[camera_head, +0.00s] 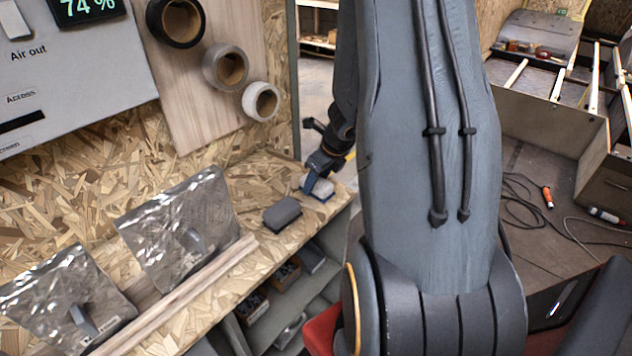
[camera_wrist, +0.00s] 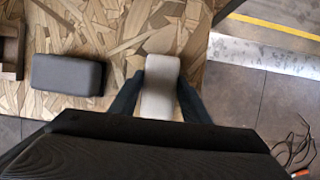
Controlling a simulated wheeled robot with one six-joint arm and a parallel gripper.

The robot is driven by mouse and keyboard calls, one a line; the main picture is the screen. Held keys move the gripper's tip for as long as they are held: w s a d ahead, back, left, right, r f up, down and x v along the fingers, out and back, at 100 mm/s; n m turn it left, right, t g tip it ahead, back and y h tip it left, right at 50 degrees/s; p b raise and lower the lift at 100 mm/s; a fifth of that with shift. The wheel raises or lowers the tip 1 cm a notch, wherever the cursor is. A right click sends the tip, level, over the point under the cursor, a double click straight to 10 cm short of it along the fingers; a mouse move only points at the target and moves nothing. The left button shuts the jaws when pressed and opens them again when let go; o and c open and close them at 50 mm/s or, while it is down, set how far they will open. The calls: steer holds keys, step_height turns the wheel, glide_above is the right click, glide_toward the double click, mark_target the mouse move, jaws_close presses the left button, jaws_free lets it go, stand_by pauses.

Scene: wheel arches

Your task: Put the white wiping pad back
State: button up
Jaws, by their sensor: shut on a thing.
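The white wiping pad (camera_wrist: 160,88) is between the two fingers of my gripper (camera_wrist: 158,100) in the wrist view, at the right end of the chipboard shelf. My gripper is shut on it. In the head view the pad (camera_head: 319,190) shows pale at the shelf's far end, under my gripper (camera_head: 312,183). I cannot tell whether the pad touches the shelf. A dark grey pad (camera_head: 282,214) lies on the shelf beside it, apart from it; it also shows in the wrist view (camera_wrist: 67,75).
Two shiny foil-like sheets with handles (camera_head: 178,238) lean on the shelf (camera_head: 262,180) at left, behind a wooden strip (camera_head: 180,296). Tape rolls (camera_head: 261,101) hang on the wall board. Cubbies with small items (camera_head: 283,275) are below. A cable (camera_head: 520,200) lies on the floor at right.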

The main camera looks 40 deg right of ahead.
steer(key=o, duration=0.9)
steer(key=shift+o, duration=0.2)
steer(key=p+v, duration=0.4)
steer(key=v, duration=0.8)
steer(key=s+a+r+n+g, duration=0.1)
steer(key=s+a+r+n, duration=0.1)
steer(key=a+n, duration=0.5)
steer(key=s+a+r+n, duration=0.2)
steer(key=s+a+n, duration=0.2)
steer(key=a+n, duration=0.4)
steer(key=s+a+r+n+g+h, duration=0.1)
steer(key=s+a+n, duration=0.3)
steer(key=n, duration=1.4)
steer(key=a+r, duration=0.1)
steer(key=a, duration=0.3)
steer(key=shift+g, duration=0.3)
